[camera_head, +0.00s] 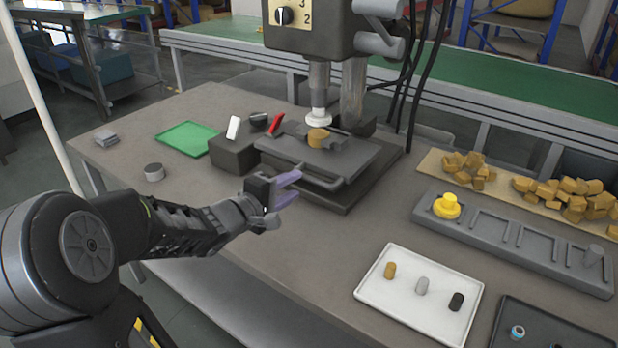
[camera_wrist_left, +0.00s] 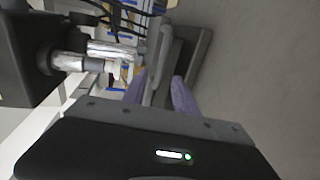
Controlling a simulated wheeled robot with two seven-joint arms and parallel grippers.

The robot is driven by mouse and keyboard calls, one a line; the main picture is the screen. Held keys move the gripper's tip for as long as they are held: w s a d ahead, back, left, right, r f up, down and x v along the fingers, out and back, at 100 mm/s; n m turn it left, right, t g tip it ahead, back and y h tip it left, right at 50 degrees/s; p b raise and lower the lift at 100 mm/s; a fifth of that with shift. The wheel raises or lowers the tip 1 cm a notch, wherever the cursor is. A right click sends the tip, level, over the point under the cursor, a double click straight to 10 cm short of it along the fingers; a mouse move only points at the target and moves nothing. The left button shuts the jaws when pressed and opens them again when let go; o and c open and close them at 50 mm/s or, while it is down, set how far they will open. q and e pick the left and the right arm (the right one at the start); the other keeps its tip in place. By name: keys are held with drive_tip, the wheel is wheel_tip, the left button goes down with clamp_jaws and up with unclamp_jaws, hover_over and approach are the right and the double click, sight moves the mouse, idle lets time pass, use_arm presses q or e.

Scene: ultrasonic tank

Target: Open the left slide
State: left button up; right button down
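The slide (camera_head: 350,165) is a dark grey flat plate under the press head, with a bar handle (camera_head: 318,184) along its front edge. A brown round piece (camera_head: 318,137) sits on the plate beneath the white press tip (camera_head: 318,117). My left gripper (camera_head: 294,188) has purple fingers, spread apart, just in front of the handle's left part. In the left wrist view the fingers (camera_wrist_left: 160,92) stand apart with a grey bar (camera_wrist_left: 157,65) seen between and beyond them. I cannot tell whether they touch it. My right gripper is not in view.
A green mat (camera_head: 187,138) and a small grey cylinder (camera_head: 154,172) lie further left. A white tray (camera_head: 400,262) and a grey rack (camera_head: 500,235) with a yellow knob (camera_head: 447,206) are right.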

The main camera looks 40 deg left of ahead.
sight(306, 179)
use_arm(q)
drive_tip(key=b+x, duration=0.1)
drive_tip(key=x, duration=0.6)
drive_tip(key=shift+c, duration=0.2)
clamp_jaws()
idle(1.2)
